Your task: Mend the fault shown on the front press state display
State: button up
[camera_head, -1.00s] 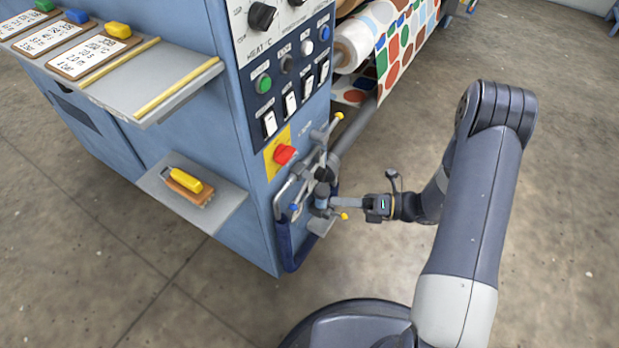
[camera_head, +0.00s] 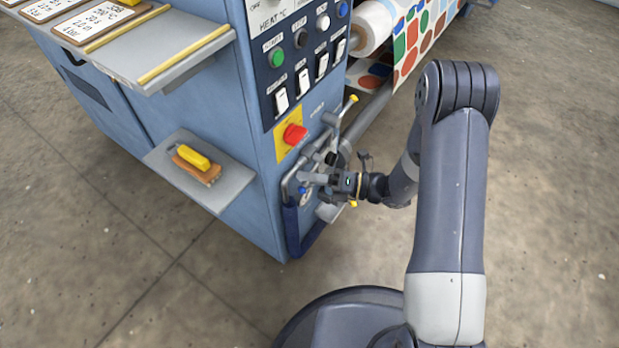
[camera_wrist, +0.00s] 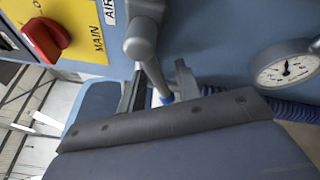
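My gripper (camera_head: 316,179) is at the lower front corner of the blue press (camera_head: 190,75), by a grey lever with a blue tip (camera_head: 301,190). In the wrist view its fingers (camera_wrist: 160,88) stand apart, one on each side of the lever's lower arm (camera_wrist: 150,72), with the blue tip (camera_wrist: 166,99) between them. I cannot tell whether a finger touches it. A label reading AIR (camera_wrist: 109,12) is above the lever. A round dial gauge (camera_wrist: 286,71) is to its right. The press state display is not in view.
A red MAIN switch (camera_head: 294,134) on a yellow plate is above the lever. Buttons and white rocker switches (camera_head: 281,100) are higher up. A yellow-handled brush (camera_head: 196,164) lies on a low shelf (camera_head: 235,186). Yellow-tipped levers (camera_head: 351,100) are near my gripper. Floor at the right is clear.

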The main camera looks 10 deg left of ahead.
jog(key=shift+a, duration=0.1)
jog(key=shift+c, duration=0.4)
grip_shut()
